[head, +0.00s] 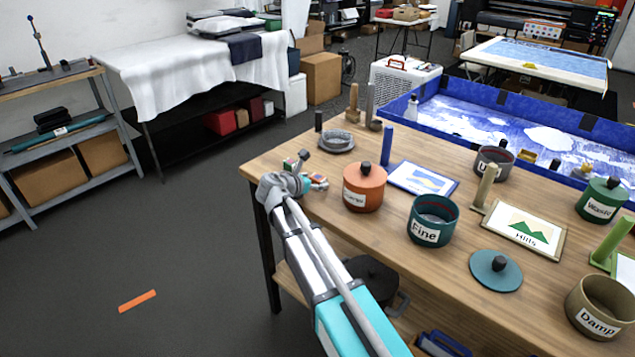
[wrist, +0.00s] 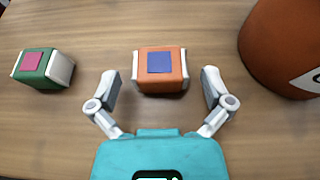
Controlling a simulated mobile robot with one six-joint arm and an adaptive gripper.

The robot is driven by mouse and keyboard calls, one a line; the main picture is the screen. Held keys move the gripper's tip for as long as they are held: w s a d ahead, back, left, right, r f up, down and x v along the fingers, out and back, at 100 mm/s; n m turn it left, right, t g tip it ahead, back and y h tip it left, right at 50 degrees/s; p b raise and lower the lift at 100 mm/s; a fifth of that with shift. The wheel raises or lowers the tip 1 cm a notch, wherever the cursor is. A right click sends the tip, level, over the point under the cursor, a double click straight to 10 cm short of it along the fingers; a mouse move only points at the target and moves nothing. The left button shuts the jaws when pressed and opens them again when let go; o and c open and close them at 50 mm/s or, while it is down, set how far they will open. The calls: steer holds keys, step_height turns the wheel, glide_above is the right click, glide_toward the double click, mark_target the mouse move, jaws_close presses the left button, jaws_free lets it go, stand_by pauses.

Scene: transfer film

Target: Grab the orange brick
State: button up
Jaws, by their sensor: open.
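The orange brick (wrist: 146,87) stands on the wooden table, with a blue square on its top and pale sides. In the wrist view it lies straight ahead of my gripper (wrist: 159,76), centred between the two spread fingers. The fingers are open, with a gap on each side of the brick, and do not appear to touch it. In the head view my gripper (head: 305,183) is at the table's near left corner, beside small bricks that it partly hides.
A green brick (wrist: 32,68) with a pink top lies to the left. A large orange pot (wrist: 280,50) stands close on the right; in the head view this lidded pot (head: 362,195) is right of my gripper. A grey dish (head: 336,142) is behind. Bare tabletop surrounds the brick.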

mark_target(315, 179)
steer(key=c, duration=0.9)
steer(key=shift+o, duration=0.2)
steer(key=shift+r, duration=0.2)
step_height(315, 179, up, 3)
steer(key=p, duration=0.3)
steer(key=s+a+r+p, duration=0.1)
steer(key=s+r+p, duration=0.8)
steer(key=s, duration=0.5)
steer(key=shift+r+p, duration=0.35)
steer(key=shift+p, duration=0.15)
